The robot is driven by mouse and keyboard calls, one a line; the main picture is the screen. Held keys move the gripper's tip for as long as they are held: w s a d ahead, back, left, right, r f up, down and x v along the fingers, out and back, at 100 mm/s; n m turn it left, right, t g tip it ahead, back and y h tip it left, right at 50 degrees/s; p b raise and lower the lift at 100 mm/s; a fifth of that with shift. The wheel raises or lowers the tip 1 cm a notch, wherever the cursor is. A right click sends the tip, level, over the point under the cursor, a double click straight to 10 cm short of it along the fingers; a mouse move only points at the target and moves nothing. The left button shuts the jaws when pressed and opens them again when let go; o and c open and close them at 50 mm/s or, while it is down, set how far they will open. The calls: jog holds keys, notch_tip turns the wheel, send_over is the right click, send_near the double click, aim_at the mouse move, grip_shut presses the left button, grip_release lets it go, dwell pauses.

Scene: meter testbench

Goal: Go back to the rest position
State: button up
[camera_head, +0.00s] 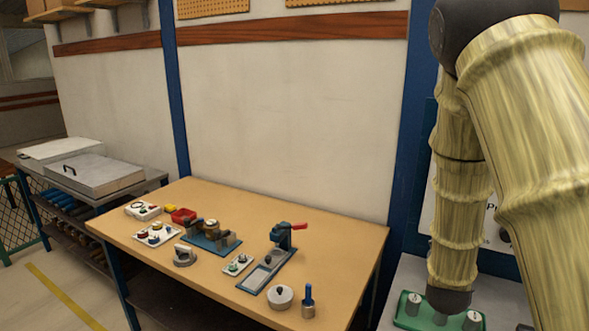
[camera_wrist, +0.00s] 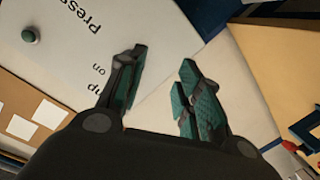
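My gripper (camera_wrist: 160,85) shows in the wrist view with its two teal-padded fingers apart and nothing between them. Beyond the fingers is a pale panel with printed lettering (camera_wrist: 80,35). In the head view my arm fills the right side, and the gripper itself cannot be made out there. The lower end of my arm is in front of the pale panel, above a green block with metal cylinders (camera_head: 410,318).
A wooden table (camera_head: 340,240) stands left of my arm. It holds a press with a red handle (camera_head: 285,238), a blue fixture (camera_head: 212,240), a round grey weight (camera_head: 281,296) and small parts. A grey bench with a lidded box (camera_head: 95,174) stands farther left. A blue post (camera_head: 412,120) is beside my arm.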

jog(key=s+a+f+g+y, duration=0.25)
jog(key=s+f, duration=0.25)
jog(key=f, duration=0.5)
jog(key=s+a+f+g+y, duration=0.15)
jog(key=s+a+f, duration=0.3)
jog(key=f, duration=0.55)
jog(key=s+a+f+g+y, duration=0.1)
jog(key=s+a+f+g, duration=0.3)
jog(key=f, duration=0.6)
jog(key=s+a+f+g+y, duration=0.1)
jog(key=s+a+f+g, duration=0.1)
jog(key=s+f, duration=0.3)
jog(key=s+a+f+g+y, duration=0.1)
jog(key=s+a+f, duration=0.3)
jog(key=s, duration=1)
jog(key=s+a+f+g+y, duration=0.1)
jog(key=s+a+f+g, duration=0.2)
jog(key=s+f, duration=0.3)
jog(key=s, duration=0.3)
jog(key=shift+s+a+f+m, duration=0.2)
jog(key=shift+s+a+m, duration=0.1)
jog(key=shift+s+a, duration=0.1)
jog(key=shift+a, duration=0.1)
